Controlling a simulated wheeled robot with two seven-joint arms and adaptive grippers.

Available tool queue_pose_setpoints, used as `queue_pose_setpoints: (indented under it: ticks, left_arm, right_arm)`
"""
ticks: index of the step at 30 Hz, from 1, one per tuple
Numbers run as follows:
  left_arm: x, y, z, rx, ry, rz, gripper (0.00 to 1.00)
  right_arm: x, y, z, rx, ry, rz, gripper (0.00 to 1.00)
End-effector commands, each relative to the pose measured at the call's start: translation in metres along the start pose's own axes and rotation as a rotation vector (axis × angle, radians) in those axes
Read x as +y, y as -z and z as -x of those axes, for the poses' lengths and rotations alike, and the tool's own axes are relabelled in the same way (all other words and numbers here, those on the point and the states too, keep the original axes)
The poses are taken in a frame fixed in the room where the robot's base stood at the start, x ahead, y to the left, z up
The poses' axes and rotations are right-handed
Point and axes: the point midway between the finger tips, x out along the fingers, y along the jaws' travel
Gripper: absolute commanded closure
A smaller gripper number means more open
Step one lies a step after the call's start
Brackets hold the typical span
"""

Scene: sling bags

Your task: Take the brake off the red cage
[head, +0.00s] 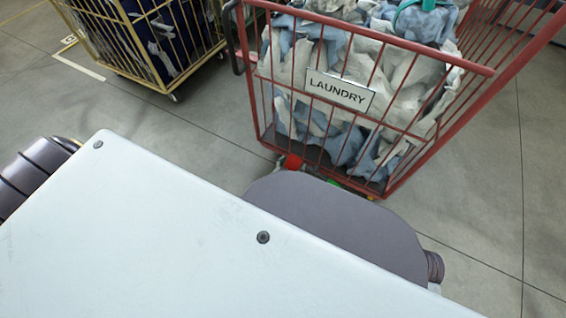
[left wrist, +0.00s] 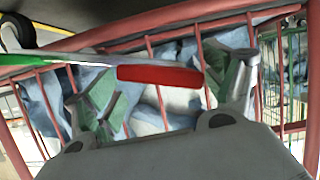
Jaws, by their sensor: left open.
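The red cage (head: 370,33) is a red-barred trolley full of blue and white cloth, with a LAUNDRY sign (head: 340,90) on its near side. A small red pedal (head: 291,162) shows low at its near left corner, and a bit of green (head: 333,182) shows to its right under the near edge. In the left wrist view the red pedal (left wrist: 160,75) lies across the space between the open fingers of my left gripper (left wrist: 172,78). I cannot tell whether they touch it. In the head view my own body hides the fingers. My right gripper is not in view.
A yellow cage (head: 160,50) with dark blue contents stands on castors at the back left. Grey floor (head: 180,130) is clear between the two cages and at the right.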

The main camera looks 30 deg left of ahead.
Motion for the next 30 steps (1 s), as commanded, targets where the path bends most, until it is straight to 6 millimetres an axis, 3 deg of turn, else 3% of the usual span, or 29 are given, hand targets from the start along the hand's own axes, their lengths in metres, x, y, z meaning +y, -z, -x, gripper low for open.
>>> queue_pose_setpoints:
  ticks: [30]
  left_arm:
    - [0.002, -0.002, 0.069, -0.004, -0.002, -0.001, 0.16]
  right_arm:
    - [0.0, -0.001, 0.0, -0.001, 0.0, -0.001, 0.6]
